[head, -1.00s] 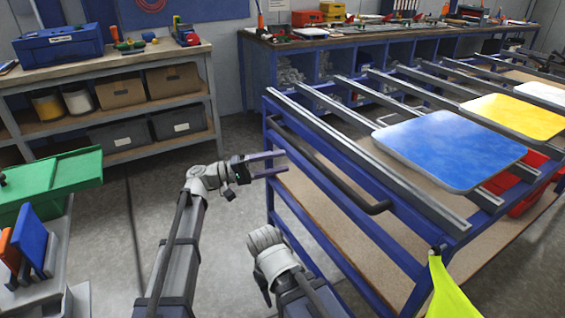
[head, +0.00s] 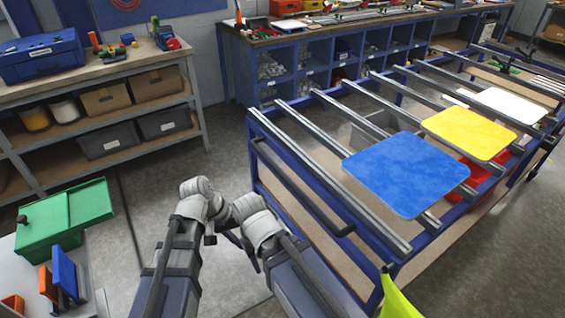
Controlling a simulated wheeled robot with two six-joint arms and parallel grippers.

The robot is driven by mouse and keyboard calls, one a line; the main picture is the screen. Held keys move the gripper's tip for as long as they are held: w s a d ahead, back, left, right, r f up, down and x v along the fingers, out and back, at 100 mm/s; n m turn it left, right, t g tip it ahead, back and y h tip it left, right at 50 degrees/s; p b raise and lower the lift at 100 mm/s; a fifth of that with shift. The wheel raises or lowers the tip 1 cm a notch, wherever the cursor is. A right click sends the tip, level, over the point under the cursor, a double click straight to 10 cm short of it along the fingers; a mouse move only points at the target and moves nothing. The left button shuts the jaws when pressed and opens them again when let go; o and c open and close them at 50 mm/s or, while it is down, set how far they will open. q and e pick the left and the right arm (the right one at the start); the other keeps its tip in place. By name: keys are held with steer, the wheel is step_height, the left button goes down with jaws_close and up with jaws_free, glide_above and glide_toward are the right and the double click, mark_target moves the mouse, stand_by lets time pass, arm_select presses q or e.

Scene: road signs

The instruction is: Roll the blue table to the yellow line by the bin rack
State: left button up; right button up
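The blue table (head: 300,205) is a blue-framed cart at the right, with grey rails across its top and a lower board. Its black push handle (head: 300,188) runs along the near left side. Blue, yellow and white plates lie on the rails. My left gripper (head: 232,238) is left of the table, low, largely hidden behind my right wrist. My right gripper (head: 254,262) points down and away near the table's left leg, its fingers mostly hidden. Neither gripper visibly touches the handle. I cannot make out a yellow line or tell which unit is the bin rack.
A workbench with blue cubbies (head: 290,60) stands along the back. A shelf unit (head: 100,150) is at the left, with a green box (head: 65,215) in front. A yellow-green cloth (head: 398,300) hangs at the table's near corner. Grey floor (head: 160,200) is clear between.

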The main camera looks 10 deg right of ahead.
arm_select(q)
steer(key=s+a+r+y+p, duration=0.3)
steer(key=a+r+p, duration=0.1)
steer(key=r+p, duration=0.4)
steer(key=s+a+r+m+t+y+p, duration=0.1)
steer(key=s+a+r+y+p, duration=0.2)
steer(key=r+p, duration=0.5)
steer(key=shift+a+r, duration=0.25)
steer(key=shift+a, duration=0.3)
steer(key=shift+s+r+p, duration=0.2)
steer(key=shift+r+p, duration=0.35)
steer(key=shift+p, duration=0.05)
steer(key=shift+c, duration=0.3)
steer(key=shift+a+y, duration=0.1)
steer(key=shift+y, duration=0.2)
steer(key=shift+c, duration=0.3)
arm_select(e)
step_height(320, 180, up, 20)
